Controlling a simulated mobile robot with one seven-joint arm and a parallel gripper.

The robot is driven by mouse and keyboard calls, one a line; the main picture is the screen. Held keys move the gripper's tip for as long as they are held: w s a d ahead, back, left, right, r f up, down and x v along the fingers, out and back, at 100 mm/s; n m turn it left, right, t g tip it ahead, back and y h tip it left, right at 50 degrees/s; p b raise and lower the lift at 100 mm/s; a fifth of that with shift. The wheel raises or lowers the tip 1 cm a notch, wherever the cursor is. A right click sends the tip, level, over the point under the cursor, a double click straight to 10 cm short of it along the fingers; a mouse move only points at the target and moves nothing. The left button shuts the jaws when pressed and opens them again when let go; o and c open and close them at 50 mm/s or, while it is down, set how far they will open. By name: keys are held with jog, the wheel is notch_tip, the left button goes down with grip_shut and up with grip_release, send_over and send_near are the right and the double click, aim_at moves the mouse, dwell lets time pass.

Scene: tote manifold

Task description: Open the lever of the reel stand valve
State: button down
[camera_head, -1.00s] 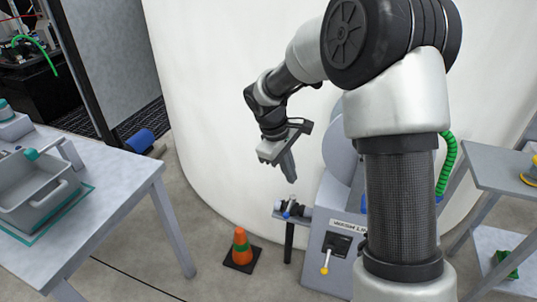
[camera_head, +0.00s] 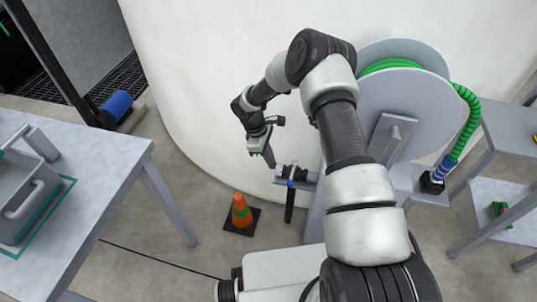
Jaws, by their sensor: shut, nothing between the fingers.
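The reel stand (camera_head: 314,222) is grey and carries a large grey reel (camera_head: 420,103) wound with green hose. The reel stand valve (camera_head: 301,174) is a small dark and metallic fitting on a ledge at the stand's left side. A small blue part, which looks like its lever (camera_head: 291,180), shows on it; its exact angle is too small to tell. My gripper (camera_head: 271,165) is shut and empty, pointing down just to the left of the valve in the picture. I cannot tell whether it touches the valve. My arm hides much of the stand's front.
An orange and green cone (camera_head: 241,212) stands on the floor below the valve. A grey table (camera_head: 105,165) with a grey tote (camera_head: 25,207) is at left. A grey shelf table (camera_head: 510,125) is at right. A large white curved wall (camera_head: 200,90) rises behind.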

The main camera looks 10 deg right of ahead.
aim_at(293, 174)
jog(key=s+d+f, duration=0.1)
jog(key=d+f, duration=0.3)
jog(key=shift+s+d+f+b, duration=0.2)
jog(key=shift+s+d+b, duration=0.1)
jog(key=shift+s+b, duration=0.1)
